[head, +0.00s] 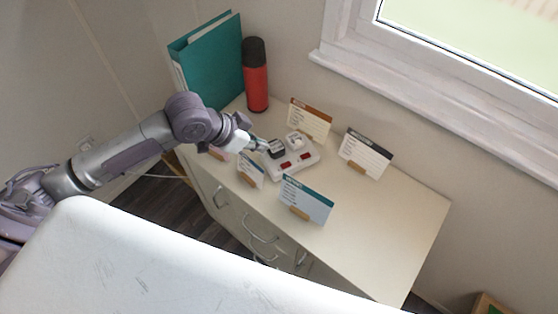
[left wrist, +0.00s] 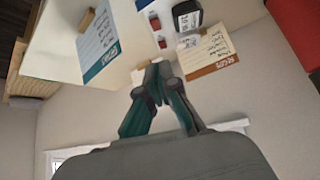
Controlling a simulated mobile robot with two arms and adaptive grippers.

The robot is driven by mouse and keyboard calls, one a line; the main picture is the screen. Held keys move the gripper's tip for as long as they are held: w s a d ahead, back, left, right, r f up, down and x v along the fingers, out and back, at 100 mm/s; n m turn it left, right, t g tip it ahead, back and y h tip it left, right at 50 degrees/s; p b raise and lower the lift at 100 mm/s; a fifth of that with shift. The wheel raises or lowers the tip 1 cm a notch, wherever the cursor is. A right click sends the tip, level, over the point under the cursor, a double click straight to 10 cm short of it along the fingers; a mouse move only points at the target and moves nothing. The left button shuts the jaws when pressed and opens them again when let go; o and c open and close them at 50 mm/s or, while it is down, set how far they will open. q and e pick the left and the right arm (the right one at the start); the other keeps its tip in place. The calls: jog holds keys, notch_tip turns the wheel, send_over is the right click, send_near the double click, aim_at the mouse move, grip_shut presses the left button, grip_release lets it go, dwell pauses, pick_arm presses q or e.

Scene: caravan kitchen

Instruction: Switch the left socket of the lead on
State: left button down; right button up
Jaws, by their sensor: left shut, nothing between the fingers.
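The lead (head: 290,170) is a white block on the cabinet top, with two red switches along its near side. A black plug (head: 276,149) sits in its left socket and a white plug (head: 295,140) in its right one. In the left wrist view the black plug (left wrist: 187,16), the white plug (left wrist: 188,43) and the red switches (left wrist: 157,23) show near the top. My left gripper (head: 262,146) is shut and empty, beside the black plug at the lead's left end; its fingertips also show in the left wrist view (left wrist: 157,66). I cannot tell the switch positions.
Card holders stand around the lead: a teal-topped card (head: 306,201) in front, a brown-topped one (head: 309,119) behind, a black-topped one (head: 364,154) to the right. A red flask (head: 256,85) and teal binder (head: 212,63) stand behind. The cabinet's right part is clear.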

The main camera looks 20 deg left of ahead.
pick_arm(q)
jog(key=p, duration=0.2)
send_over(283, 166)
jog(key=f, duration=0.7)
jog(key=shift+s+a+f, duration=0.15)
jog(key=shift+s+a, duration=0.1)
notch_tip(283, 166, down, 4)
jog(key=shift+s+a+r+p, duration=0.15)
jog(key=shift+r+p, duration=0.1)
jog(key=shift+p, duration=0.05)
jog(key=shift+f, duration=0.4)
jog(key=shift+f, duration=0.15)
jog(key=shift+s+a+f, duration=0.2)
jog(key=shift+f, duration=0.35)
jog(key=shift+r, duration=0.3)
jog(key=shift+w+r, duration=0.1)
jog(key=shift+r+p, duration=0.7)
jog(key=shift+p, duration=0.15)
